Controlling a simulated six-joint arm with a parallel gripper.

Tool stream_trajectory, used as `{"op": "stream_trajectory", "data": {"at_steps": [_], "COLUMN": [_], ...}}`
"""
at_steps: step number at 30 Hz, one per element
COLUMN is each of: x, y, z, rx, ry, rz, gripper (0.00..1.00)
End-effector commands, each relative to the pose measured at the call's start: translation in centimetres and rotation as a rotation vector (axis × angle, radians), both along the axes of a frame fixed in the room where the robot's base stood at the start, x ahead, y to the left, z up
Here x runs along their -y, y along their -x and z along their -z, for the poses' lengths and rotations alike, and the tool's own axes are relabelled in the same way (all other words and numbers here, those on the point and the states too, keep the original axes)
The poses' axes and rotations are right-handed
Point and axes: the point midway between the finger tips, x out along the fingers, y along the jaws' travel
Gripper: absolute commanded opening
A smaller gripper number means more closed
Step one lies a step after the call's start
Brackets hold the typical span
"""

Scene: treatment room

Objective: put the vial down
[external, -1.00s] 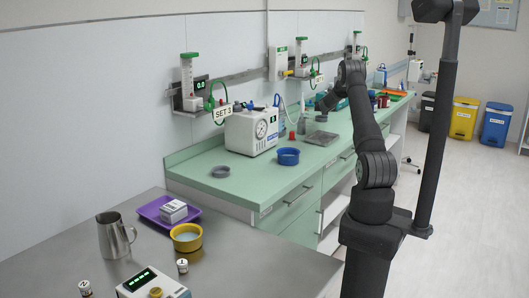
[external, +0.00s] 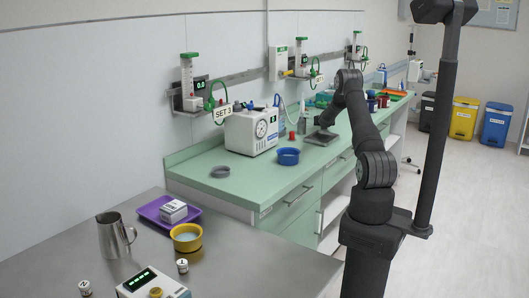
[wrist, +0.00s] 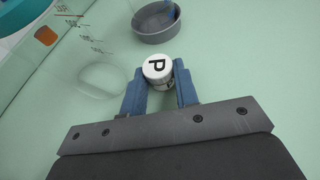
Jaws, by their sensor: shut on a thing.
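In the external view, my gripper (external: 321,126) is low over the far part of the green counter (external: 255,182), near a grey tray (external: 322,138). The vial cannot be made out there. I cannot tell whether the vial touches the counter.
In the wrist view, a grey bowl (wrist: 157,37) stands just beyond the vial, and a clear container with printed marks is at left. Clear green surface lies to the right. A blue bowl (external: 288,157) and a white gauge unit (external: 251,132) stand nearer on the counter.

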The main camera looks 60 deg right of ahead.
Motion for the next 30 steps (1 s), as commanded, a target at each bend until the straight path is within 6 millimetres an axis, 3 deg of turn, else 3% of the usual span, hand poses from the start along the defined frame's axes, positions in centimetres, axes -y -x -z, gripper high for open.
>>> {"op": "stream_trajectory", "data": {"at_steps": [4,5,8,20,30], "x": [0.0,0.0,0.0,-0.3,-4.6], "y": [0.0,0.0,0.0,0.2,2.8], "z": [0.3,0.3,0.3,-0.2,-2.4], "rx": [0.000,0.000,0.000,0.000,0.000], "ry": [0.000,0.000,0.000,0.000,0.000], "rz": [0.000,0.000,0.000,0.000,0.000], "gripper": [0.03,0.32,0.49,0.49,0.49]}}
